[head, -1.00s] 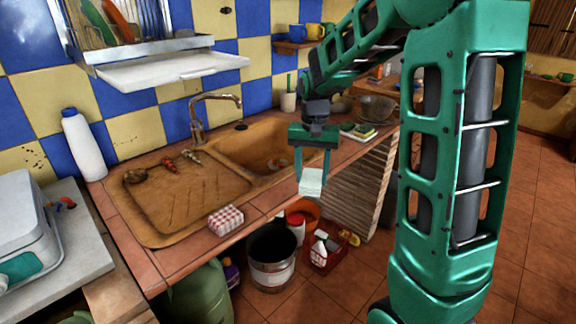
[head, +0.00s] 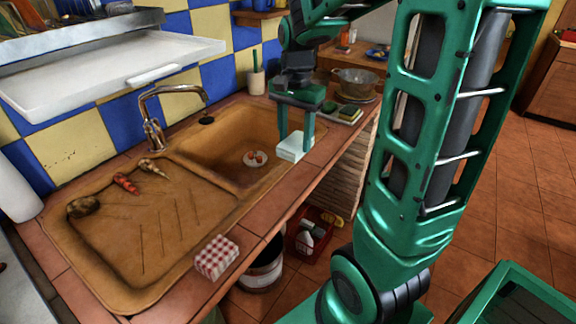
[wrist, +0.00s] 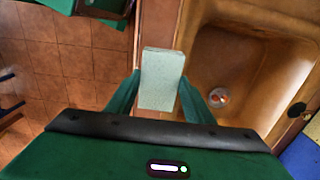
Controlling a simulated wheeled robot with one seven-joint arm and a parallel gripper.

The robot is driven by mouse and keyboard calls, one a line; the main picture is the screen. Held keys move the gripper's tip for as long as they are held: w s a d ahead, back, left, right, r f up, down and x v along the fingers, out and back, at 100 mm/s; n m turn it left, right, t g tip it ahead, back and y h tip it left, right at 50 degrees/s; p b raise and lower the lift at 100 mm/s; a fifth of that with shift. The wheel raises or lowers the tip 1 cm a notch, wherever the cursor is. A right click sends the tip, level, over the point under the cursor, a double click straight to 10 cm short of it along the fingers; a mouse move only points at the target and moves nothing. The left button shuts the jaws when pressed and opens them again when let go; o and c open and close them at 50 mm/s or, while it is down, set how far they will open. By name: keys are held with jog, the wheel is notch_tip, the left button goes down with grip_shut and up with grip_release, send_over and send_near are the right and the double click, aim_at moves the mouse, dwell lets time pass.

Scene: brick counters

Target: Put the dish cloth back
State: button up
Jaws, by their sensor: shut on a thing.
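My gripper (head: 295,140) is shut on a pale, flat, folded block (head: 293,149) that looks like the dish cloth. It hangs at the counter's front strip, beside the right end of the sink basin. In the wrist view the pale cloth (wrist: 161,78) sits between the two green fingers, with the counter edge behind it. I cannot tell whether it touches the counter. A red-and-white checked folded cloth or packet (head: 217,257) lies on the front edge of the counter, left of my gripper. The sink (head: 240,150) has an open basin and a drainboard.
A sponge (head: 349,112) and a metal colander (head: 356,80) stand on the counter to the right. The tap (head: 152,115) rises behind the sink. Vegetables (head: 126,183) lie on the drainboard. A bucket (head: 262,274) and a red crate (head: 312,232) stand on the floor below.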

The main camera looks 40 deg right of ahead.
aim_at(295, 142)
notch_tip(295, 142, down, 8)
jog(key=shift+f, duration=0.1)
dwell(0.4)
jog(key=shift+f, duration=0.15)
jog(key=o, duration=1.1)
notch_tip(295, 142, up, 11)
jog(key=shift+r, duration=0.15)
jog(key=shift+s+r, duration=0.1)
jog(key=shift+r, duration=0.4)
jog(key=s+f+n, duration=0.2)
jog(key=s+n, duration=0.1)
jog(key=s, duration=0.7)
jog(key=s+f+n, duration=0.3)
jog(key=s+n, duration=0.1)
jog(key=s, duration=0.6)
jog(key=shift+s+a+n, duration=0.3)
jog(key=shift+s, duration=0.05)
